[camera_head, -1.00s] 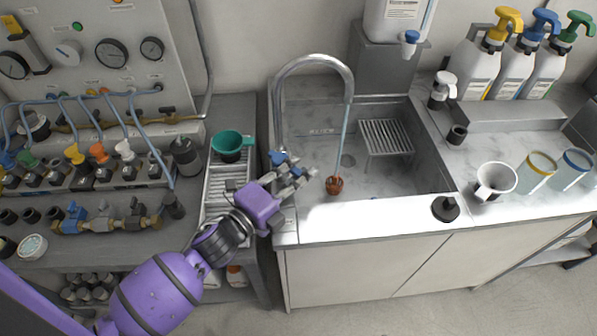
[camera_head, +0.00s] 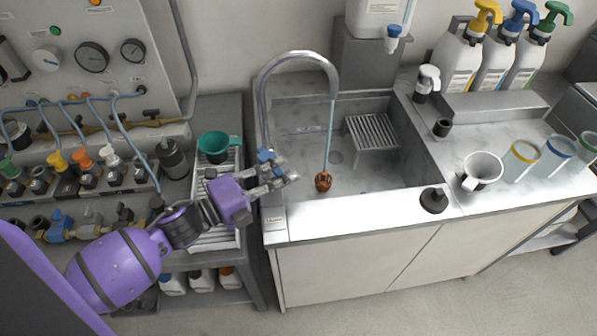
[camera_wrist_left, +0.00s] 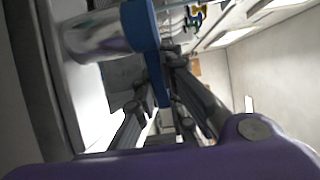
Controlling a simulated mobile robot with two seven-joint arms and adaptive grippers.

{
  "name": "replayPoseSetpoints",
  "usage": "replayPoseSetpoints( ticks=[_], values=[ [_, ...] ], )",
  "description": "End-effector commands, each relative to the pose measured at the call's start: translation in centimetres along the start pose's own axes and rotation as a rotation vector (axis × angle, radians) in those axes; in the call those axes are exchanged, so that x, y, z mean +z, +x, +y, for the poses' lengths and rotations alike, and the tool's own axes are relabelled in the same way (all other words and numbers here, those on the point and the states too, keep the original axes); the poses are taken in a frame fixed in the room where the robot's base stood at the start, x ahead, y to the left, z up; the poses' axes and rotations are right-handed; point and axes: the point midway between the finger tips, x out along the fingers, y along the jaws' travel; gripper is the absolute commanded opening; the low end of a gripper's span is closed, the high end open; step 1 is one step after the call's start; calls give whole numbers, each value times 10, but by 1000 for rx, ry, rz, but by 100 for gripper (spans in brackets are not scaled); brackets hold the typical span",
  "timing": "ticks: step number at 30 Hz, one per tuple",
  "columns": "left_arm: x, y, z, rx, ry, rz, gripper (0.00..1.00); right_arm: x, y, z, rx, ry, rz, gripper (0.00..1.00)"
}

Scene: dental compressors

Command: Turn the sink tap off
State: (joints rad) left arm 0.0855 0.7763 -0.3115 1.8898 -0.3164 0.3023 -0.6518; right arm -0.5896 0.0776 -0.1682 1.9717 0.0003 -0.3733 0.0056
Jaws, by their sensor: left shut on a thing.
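The sink tap (camera_head: 262,95) is a tall chrome gooseneck at the left of the sink basin (camera_head: 385,178). A thin stream of water (camera_head: 330,130) runs from its spout. A blue tap handle (camera_head: 265,156) sits low beside the tap's base, and its blue lever also shows large in the left wrist view (camera_wrist_left: 146,28). My left gripper (camera_head: 283,174) is at this handle, shut on it, with the lever between its fingers; they partly hide the handle in the head view. My right gripper is not in view.
An orange-brown object (camera_head: 323,182) lies in the basin under the stream. A wire rack (camera_head: 372,131) stands in the basin. A green cup (camera_head: 214,145) sits on a slatted tray left of the tap. A black knob-like object (camera_head: 433,200) stands on the front rim.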

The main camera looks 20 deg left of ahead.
Motion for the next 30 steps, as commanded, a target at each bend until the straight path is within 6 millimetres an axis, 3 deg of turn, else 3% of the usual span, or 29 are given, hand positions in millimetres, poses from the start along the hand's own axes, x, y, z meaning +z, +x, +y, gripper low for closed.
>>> replayPoseSetpoints(
  ticks=[15,30],
  values=[
    [5,-21,4,2,-1,373,0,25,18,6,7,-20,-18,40],
    [7,-27,0,-1,0,470,0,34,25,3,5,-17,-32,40]
  ],
)
